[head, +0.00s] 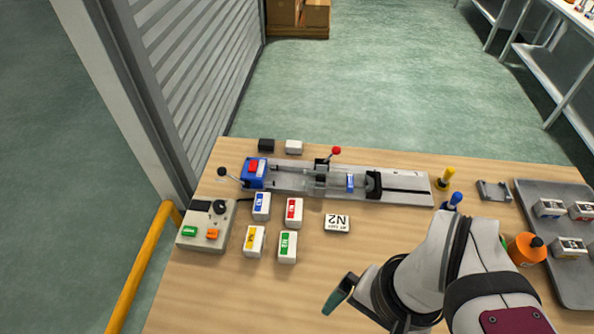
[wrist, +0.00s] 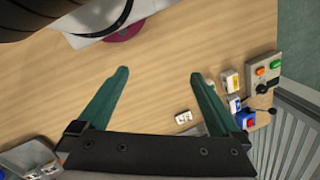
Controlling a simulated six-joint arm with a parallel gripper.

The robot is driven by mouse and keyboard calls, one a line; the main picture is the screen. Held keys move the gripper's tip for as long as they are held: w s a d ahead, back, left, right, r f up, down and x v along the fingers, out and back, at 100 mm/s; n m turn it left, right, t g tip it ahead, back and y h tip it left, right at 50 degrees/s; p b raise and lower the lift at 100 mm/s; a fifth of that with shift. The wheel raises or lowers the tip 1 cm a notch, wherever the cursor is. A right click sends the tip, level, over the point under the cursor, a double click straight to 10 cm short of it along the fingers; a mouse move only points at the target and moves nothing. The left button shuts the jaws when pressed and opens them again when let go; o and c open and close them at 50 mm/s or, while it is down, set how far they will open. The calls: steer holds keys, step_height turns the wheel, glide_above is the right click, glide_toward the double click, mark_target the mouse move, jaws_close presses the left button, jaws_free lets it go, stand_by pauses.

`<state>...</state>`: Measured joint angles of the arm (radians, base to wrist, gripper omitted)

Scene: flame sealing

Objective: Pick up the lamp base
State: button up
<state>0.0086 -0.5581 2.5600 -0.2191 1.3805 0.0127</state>
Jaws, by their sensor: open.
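I cannot tell for sure which thing is the lamp base. My gripper (wrist: 160,74) is open, with two green fingers spread apart and nothing between them. In the head view my gripper (head: 341,295) hangs over the front of the wooden table, with one green finger showing clearly. It is apart from the long fixture (head: 408,190), which carries a clear tube (head: 322,182) and a blue end block (head: 254,172). A grey tray (head: 528,190) at the right holds several small labelled blocks, partly behind my arm.
A control box (head: 206,226) stands at the left, beside several labelled blocks. A yellow peg (head: 446,180), a blue peg (head: 454,201), a grey bracket (head: 493,191) and an orange bottle (head: 526,250) stand right. The front middle is bare.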

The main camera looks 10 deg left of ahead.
steer(key=n+h, duration=0.2)
steer(key=n, duration=2.2)
glide_above(286, 243)
step_height(286, 243, down, 5)
step_height(286, 243, down, 16)
steer(key=shift+s+f, duration=0.1)
steer(key=shift+f, duration=0.1)
steer(key=c, duration=1.1)
